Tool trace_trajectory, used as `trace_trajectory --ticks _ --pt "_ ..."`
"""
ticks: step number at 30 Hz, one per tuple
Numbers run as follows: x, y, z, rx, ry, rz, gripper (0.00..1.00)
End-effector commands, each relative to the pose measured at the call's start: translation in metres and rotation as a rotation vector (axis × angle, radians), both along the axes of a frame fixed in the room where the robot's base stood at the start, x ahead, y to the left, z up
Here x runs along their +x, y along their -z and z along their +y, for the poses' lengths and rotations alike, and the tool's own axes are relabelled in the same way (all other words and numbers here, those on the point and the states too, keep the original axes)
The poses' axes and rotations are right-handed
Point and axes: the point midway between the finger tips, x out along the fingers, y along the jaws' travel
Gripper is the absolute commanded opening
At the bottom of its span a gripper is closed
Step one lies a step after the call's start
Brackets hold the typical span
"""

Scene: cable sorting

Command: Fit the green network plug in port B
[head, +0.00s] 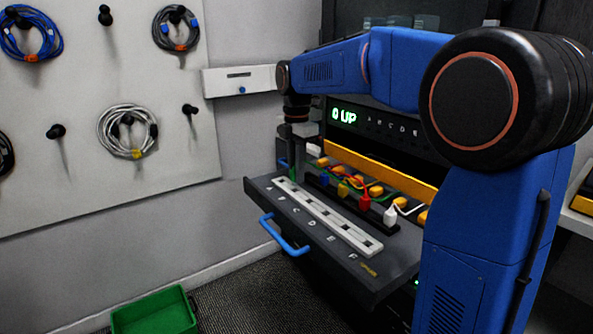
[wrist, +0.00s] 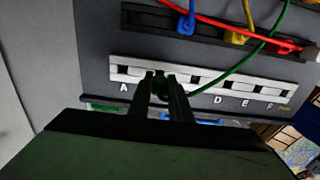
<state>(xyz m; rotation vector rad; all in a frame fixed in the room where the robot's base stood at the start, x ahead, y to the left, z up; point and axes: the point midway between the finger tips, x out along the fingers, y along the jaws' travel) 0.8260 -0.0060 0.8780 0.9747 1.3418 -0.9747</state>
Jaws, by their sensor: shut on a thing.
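The green network plug (wrist: 161,90) is between the fingers of my gripper (wrist: 163,80) in the wrist view. Its green cable (wrist: 240,66) curves away to the upper right. The pale port strip (wrist: 207,81) has a row of dark openings, with letters A, D, E and F readable beside it. My fingers cover the place between A and D, where port B lies. I cannot tell if the plug is above the port or in it. In the head view my gripper (head: 295,150) points down at the strip's far left end, with the green plug (head: 292,173) under it.
A dark rack (head: 340,199) behind the strip (head: 330,217) holds blue, yellow, red and white plugs with cables. A blue handle (head: 284,236) is on the front of the tray. A green bin (head: 155,312) is on the floor, and coiled cables hang on the wall board.

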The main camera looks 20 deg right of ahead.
Motion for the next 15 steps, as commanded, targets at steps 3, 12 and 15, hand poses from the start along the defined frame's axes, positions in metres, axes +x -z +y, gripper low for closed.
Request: trace_trajectory --ticks 3,12,15 --pt "0.0000 0.0018 0.0000 0.000 0.000 0.000 0.00" --pt "0.0000 0.0068 0.0000 0.000 0.000 0.000 0.00" --pt "0.0000 0.0084 0.0000 0.000 0.000 0.000 0.00"
